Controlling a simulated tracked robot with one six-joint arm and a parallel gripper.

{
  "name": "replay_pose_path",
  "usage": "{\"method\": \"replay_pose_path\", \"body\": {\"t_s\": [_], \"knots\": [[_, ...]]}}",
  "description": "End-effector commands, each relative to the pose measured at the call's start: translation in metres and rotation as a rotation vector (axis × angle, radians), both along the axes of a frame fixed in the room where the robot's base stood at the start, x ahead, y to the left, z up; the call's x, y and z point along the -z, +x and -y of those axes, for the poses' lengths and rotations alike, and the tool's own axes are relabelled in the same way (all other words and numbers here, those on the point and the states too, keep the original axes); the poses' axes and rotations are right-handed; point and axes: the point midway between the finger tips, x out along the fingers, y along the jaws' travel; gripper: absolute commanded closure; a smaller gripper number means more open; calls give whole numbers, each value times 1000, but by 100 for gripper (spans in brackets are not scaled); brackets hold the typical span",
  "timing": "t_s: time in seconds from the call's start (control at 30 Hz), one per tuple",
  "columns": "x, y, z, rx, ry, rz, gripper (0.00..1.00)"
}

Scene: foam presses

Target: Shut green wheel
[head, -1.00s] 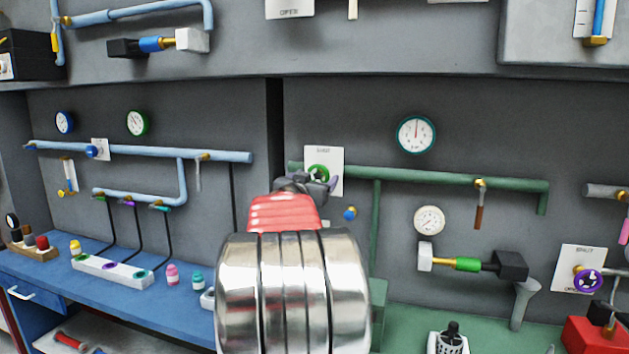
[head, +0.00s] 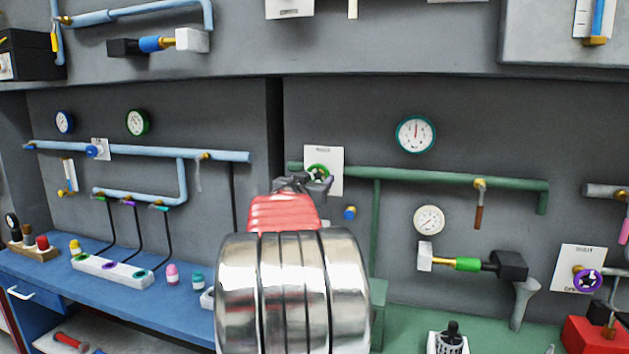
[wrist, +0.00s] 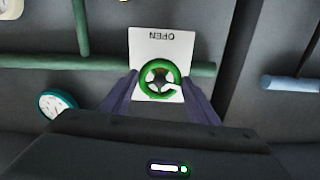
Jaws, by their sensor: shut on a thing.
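The green wheel (head: 318,171) sits on the green pipe (head: 424,176) in front of a white label plate (head: 337,160). In the wrist view the green wheel (wrist: 159,80) is between the two dark fingers of my gripper (wrist: 159,88), and the plate (wrist: 145,42) behind it reads "OPEN", upside down. My gripper (head: 312,186) is at the wheel in the head view, shut on it. The gripper hides the lower part of the wheel there. A white mark shows on the wheel's lower right in the wrist view.
A teal-rimmed gauge (head: 416,134) hangs above the green pipe. A brown-handled lever (head: 479,204) hangs from the pipe further right. A blue-and-yellow knob (head: 350,213) sticks out just below right of my gripper. A dark vertical gap (head: 275,130) is left of the wheel.

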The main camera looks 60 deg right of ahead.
Motion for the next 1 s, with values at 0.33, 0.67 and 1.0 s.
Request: {"method": "replay_pose_path", "body": {"t_s": [0.33,0.67,1.0], "knots": [[-1,0,2,1,18,129,67],[-2,-1,2,1,59,396,67],[-2,-1,2,2,108,716,67]]}}
